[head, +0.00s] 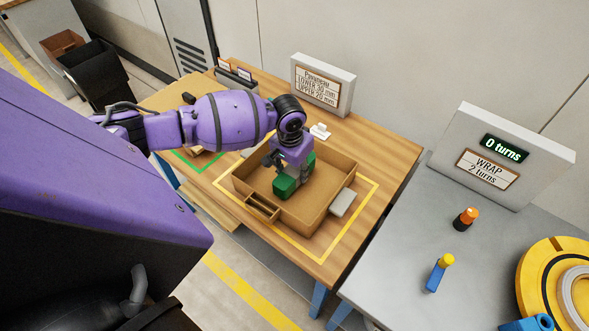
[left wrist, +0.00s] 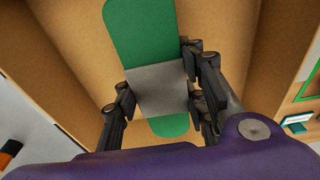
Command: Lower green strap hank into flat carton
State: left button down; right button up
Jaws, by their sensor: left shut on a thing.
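The green strap hank (head: 284,187) has a grey band around its middle. It also shows in the left wrist view (left wrist: 140,30), with green ends on both sides of the band. My left gripper (head: 291,181) is shut on the hank, and its fingers (left wrist: 158,92) press on both sides of the grey band. The flat carton (head: 327,218) is open-topped brown cardboard on the wooden table. The hank and gripper are inside the carton's outline in the head view. I cannot tell whether the hank touches the carton floor. My right gripper does not show.
A yellow outline (head: 372,190) surrounds the carton on the wooden table (head: 395,150). A sign (head: 322,83) stands behind. A grey table (head: 400,255) at right holds a display board (head: 500,155), pegs and a yellow reel (head: 545,275).

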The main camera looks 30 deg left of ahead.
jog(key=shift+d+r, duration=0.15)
pick_arm(q)
jog(key=shift+f, duration=0.95)
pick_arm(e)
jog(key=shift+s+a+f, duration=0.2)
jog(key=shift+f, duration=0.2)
pick_arm(q)
jog(key=shift+f+b, duration=0.3)
jog(key=shift+f, duration=0.2)
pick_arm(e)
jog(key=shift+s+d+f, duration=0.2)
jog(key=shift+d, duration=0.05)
pick_arm(q)
jog(key=c, duration=1)
grip_release()
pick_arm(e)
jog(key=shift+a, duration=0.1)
